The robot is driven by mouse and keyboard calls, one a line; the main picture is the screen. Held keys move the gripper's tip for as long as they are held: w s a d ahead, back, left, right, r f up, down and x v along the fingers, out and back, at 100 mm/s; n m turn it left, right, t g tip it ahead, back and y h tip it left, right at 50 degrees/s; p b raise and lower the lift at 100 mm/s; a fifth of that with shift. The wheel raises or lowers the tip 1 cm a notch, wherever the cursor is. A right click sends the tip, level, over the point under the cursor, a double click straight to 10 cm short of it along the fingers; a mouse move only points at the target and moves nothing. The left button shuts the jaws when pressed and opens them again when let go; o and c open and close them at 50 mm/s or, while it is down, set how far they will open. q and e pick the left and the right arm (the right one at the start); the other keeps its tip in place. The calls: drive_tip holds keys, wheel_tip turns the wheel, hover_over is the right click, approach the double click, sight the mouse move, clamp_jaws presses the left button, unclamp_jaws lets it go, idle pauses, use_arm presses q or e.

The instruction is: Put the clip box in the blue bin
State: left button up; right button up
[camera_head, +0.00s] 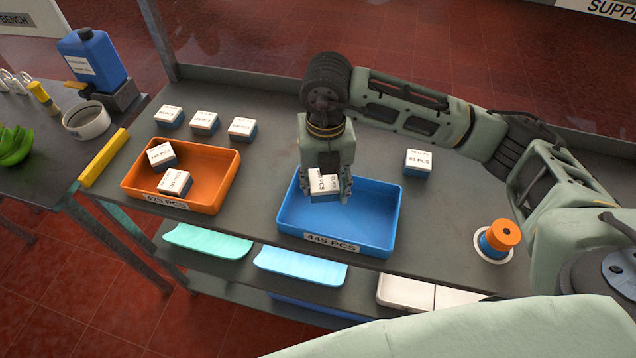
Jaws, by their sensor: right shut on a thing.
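My right gripper (326,192) points down over the blue bin (368,225), which carries a "445 PCS" label on its front. It is shut on a small clip box (323,184) with a white top and blue lower part. The box appears above the left back part of the bin; I cannot tell whether it touches the bin floor. The gripper hides part of the box and of the bin's back rim. The rest of the bin looks empty. My left gripper is not in view.
An orange bin (215,190) at left holds two similar boxes. Three boxes stand behind it, and another box (418,163) stands right of the blue bin. An orange-and-blue spool (499,238) sits at the right front. A yellow bar (103,158) lies at the left edge.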

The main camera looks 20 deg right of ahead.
sight(313, 175)
drive_tip(key=w+f, duration=0.1)
drive_tip(key=w+f+p, duration=0.1)
drive_tip(key=w, duration=0.1)
drive_tip(key=w+f, duration=0.1)
drive_tip(key=shift+w+a, duration=0.35)
drive_tip(key=shift+w, duration=0.05)
wheel_tip(313, 175, down, 3)
drive_tip(key=shift+f+p, duration=0.15)
drive_tip(key=shift+p, duration=0.9)
drive_tip(key=shift+f, duration=0.4)
drive_tip(key=shift+f, duration=0.15)
drive_tip(key=o, duration=0.9)
drive_tip(key=shift+c, duration=0.2)
